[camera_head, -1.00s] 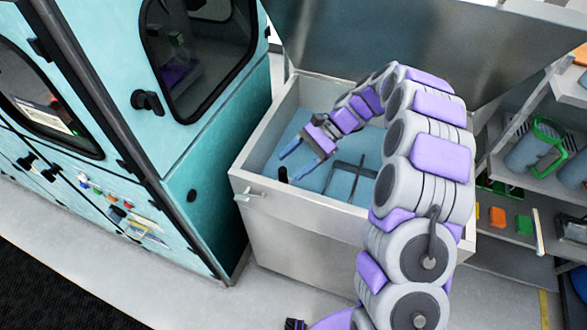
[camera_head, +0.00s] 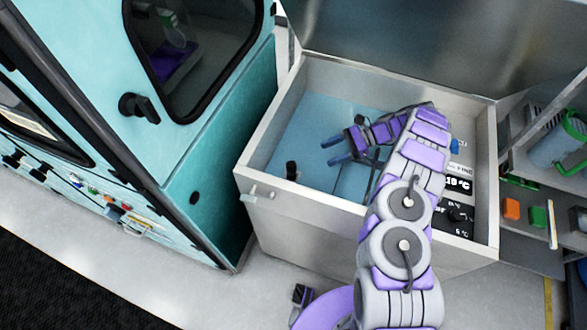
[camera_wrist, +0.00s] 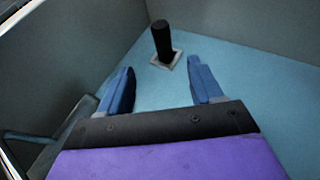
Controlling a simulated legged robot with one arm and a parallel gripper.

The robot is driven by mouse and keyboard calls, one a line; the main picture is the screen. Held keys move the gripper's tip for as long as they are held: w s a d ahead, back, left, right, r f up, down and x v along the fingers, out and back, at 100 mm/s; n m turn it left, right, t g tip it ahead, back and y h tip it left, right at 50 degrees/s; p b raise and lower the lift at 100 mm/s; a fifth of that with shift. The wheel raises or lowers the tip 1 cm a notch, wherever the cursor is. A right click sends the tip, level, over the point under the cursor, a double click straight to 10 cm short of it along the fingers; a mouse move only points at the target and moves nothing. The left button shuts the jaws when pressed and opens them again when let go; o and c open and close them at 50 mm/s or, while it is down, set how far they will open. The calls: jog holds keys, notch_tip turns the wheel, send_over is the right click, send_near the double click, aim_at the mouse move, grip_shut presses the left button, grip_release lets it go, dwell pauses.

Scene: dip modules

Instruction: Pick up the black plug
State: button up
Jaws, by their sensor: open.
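The black plug (camera_head: 291,170) stands upright in the near left corner of the blue-floored basin. In the wrist view the plug (camera_wrist: 162,41) is a dark cylinder on a small pale square base. My gripper (camera_head: 333,151) is inside the basin, to the right of the plug and apart from it. Its two blue fingers are open with nothing between them. In the wrist view the plug stands beyond my fingertips (camera_wrist: 162,75), roughly in line with the gap between them.
The metal basin walls (camera_head: 262,140) enclose the plug on the near and left sides. A raised metal lid (camera_head: 400,40) stands behind. A control panel (camera_head: 457,200) with a temperature display is at the basin's right. A teal cabinet (camera_head: 215,150) stands left, shelves (camera_head: 530,240) right.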

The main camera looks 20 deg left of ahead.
jog(key=b, duration=0.2)
send_over(299, 176)
notch_tip(299, 176, down, 5)
jog(key=shift+r, duration=0.2)
jog(key=x, duration=0.1)
jog(key=b+x, duration=0.1)
jog(key=x, duration=0.3)
jog(key=shift+w+a+r+b, duration=0.1)
jog(key=shift+w+a+b, duration=0.1)
jog(key=shift+w+b, duration=0.15)
jog(key=shift+d, duration=0.25)
jog(key=c, duration=1.1)
jog(key=shift+o, duration=0.2)
jog(key=shift+a+r, duration=0.1)
jog(key=shift+r, duration=0.05)
notch_tip(299, 176, up, 18)
jog(key=p, duration=0.3)
jog(key=shift+p, duration=0.35)
